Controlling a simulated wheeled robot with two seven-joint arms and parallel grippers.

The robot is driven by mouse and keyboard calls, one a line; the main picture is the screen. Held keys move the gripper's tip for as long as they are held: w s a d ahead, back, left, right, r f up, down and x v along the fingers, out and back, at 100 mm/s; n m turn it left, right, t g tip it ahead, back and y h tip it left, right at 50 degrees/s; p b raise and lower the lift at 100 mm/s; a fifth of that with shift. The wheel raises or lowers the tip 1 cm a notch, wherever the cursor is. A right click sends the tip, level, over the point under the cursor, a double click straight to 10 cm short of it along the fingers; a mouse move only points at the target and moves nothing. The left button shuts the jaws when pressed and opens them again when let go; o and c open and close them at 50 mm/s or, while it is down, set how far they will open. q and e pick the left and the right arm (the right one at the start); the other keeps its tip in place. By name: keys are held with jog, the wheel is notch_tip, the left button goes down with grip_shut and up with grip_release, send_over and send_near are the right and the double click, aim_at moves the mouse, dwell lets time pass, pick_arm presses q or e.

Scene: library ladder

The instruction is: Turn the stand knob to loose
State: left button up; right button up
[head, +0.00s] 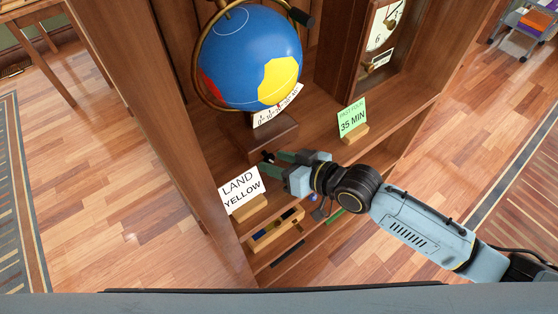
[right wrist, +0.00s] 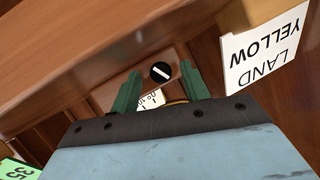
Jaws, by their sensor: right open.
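The stand knob (right wrist: 160,72) is a round black knob with a white line across it, set on the front of the wooden globe stand (head: 258,132). In the right wrist view its line runs slantwise from upper left to lower right. My right gripper (head: 276,158) is open in front of the stand, its two green fingers (right wrist: 158,80) on either side of the knob. Whether they touch it I cannot tell. In the head view the knob (head: 268,156) is small and dark by the fingertips. The blue globe (head: 240,58) stands above. My left gripper is not in view.
A white LAND YELLOW card (head: 240,188) stands close left of my right gripper. A green 35 MIN card (head: 352,118) stands to the right on the shelf. A clock (head: 382,28) is at the back right. A small wooden tray (head: 275,232) is below.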

jog(key=c, duration=1)
jog(key=shift+r+p, duration=0.15)
jog(key=shift+p, duration=0.4)
jog(key=n+p, duration=0.1)
jog(key=p, duration=0.1)
jog(key=n+h+p, duration=0.1)
jog(key=p, duration=0.1)
jog(key=t+h+p, duration=0.1)
jog(key=p, duration=0.1)
jog(key=shift+s+a+r+n, duration=0.2)
jog(key=shift+a+r+n, duration=0.05)
jog(key=shift+n, duration=0.15)
jog(key=shift+n+h+p, duration=0.3)
jog(key=shift+h+p, duration=0.1)
jog(key=shift+p, duration=0.2)
jog(key=shift+s+a+f+n+t+h+p, duration=0.1)
jog(key=shift+f+n+t+h+p, duration=0.05)
jog(key=shift+n+t+h+p, duration=0.55)
jog(key=shift+f+n, duration=0.1)
jog(key=shift+n, duration=0.5)
jog(key=shift+s+a+n+t+h, duration=0.1)
jog(key=shift+n+t+h, duration=0.5)
jog(key=shift+n+h, duration=0.1)
jog(key=shift+b, duration=0.3)
